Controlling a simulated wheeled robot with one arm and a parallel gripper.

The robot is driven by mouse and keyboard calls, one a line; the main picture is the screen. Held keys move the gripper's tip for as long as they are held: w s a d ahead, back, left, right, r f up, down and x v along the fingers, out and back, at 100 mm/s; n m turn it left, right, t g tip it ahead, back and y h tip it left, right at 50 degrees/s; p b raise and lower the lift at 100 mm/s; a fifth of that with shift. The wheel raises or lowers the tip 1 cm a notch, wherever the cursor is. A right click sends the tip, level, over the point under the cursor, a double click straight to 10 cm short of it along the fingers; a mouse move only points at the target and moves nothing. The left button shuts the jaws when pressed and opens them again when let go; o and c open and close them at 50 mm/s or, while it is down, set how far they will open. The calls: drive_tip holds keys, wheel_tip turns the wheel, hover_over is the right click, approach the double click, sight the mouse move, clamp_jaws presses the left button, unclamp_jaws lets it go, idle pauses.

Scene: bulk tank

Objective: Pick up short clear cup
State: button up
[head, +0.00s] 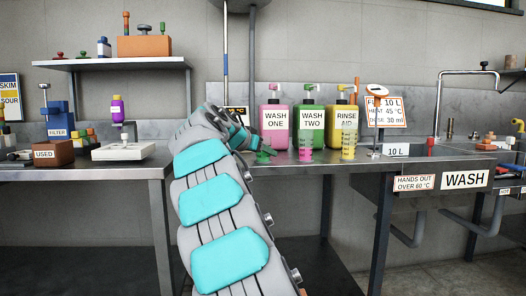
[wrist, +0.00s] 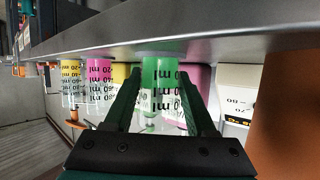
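Three see-through measuring cups with black ml marks show upside down in the wrist view: a green one (wrist: 163,78), a pink one (wrist: 99,75) and a yellow one (wrist: 71,78). No plain uncoloured cup stands out, so I cannot tell which is the short clear cup. My gripper (wrist: 160,76) is open, its two dark fingers apart, with the green cup in line between the tips. In the head view my gripper (head: 253,146) is low over the counter, left of the pink cup (head: 305,148) and the yellow cup (head: 348,147). My arm hides part of the counter.
Pink (head: 274,118), green (head: 311,118) and yellow (head: 342,118) pump bottles stand close behind the cups. A sign on a stand (head: 384,112) is to the right, then the sink tap (head: 439,105). A brown box (head: 54,152) and a white device (head: 123,151) are on the left.

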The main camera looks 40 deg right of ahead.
clamp_jaws()
drive_tip(key=shift+r, duration=0.15)
idle(0.4)
